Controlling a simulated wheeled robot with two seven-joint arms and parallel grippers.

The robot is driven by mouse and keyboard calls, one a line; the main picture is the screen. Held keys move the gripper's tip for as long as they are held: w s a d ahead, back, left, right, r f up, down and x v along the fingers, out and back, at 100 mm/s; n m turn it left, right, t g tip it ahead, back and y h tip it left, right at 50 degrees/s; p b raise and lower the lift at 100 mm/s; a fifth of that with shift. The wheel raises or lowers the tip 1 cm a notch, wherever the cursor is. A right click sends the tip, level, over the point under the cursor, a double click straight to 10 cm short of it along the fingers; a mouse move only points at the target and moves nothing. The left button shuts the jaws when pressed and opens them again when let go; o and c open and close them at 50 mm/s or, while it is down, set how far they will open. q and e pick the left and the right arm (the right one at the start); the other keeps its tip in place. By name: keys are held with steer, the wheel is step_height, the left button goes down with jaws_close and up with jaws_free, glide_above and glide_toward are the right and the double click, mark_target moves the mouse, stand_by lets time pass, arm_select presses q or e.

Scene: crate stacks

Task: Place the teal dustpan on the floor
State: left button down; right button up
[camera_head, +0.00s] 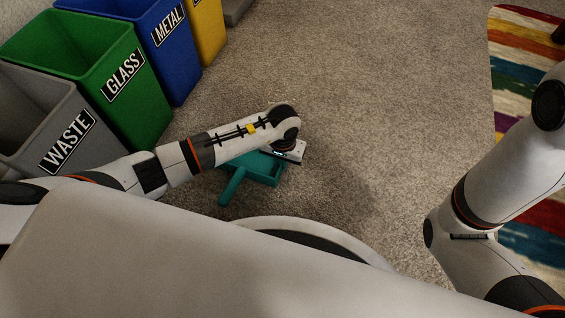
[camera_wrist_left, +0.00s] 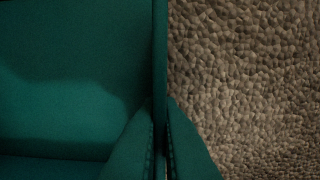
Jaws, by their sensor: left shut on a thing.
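The teal dustpan (camera_head: 262,172) is below my left wrist in the head view, over the carpeted floor, with its handle (camera_head: 232,187) pointing toward the lower left. My left gripper (camera_head: 283,158) is shut on the dustpan, partly hidden by the wrist. In the left wrist view, the two fingers (camera_wrist_left: 160,135) pinch the dustpan's thin side wall. The pan's inside (camera_wrist_left: 70,80) fills the left half and carpet (camera_wrist_left: 245,80) fills the right. I cannot tell whether the pan touches the floor. My right arm shows at the right, its gripper outside the picture.
A grey WASTE bin (camera_head: 75,120), a green GLASS bin (camera_head: 130,100), a blue METAL bin (camera_head: 175,70) and a yellow bin (camera_head: 208,30) stand in a row at the left. A striped rug (camera_head: 515,60) lies at the right. The carpet (camera_head: 340,100) between is clear.

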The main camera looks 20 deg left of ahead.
arm_select(q)
steer(key=c, duration=2)
jaws_free()
steer(key=shift+f, duration=0.15)
steer(key=shift+c, duration=0.2)
steer(key=o, duration=0.4)
steer(key=shift+o, duration=0.2)
step_height(320, 180, up, 12)
steer(key=p, duration=0.9)
steer(key=shift+r, duration=0.25)
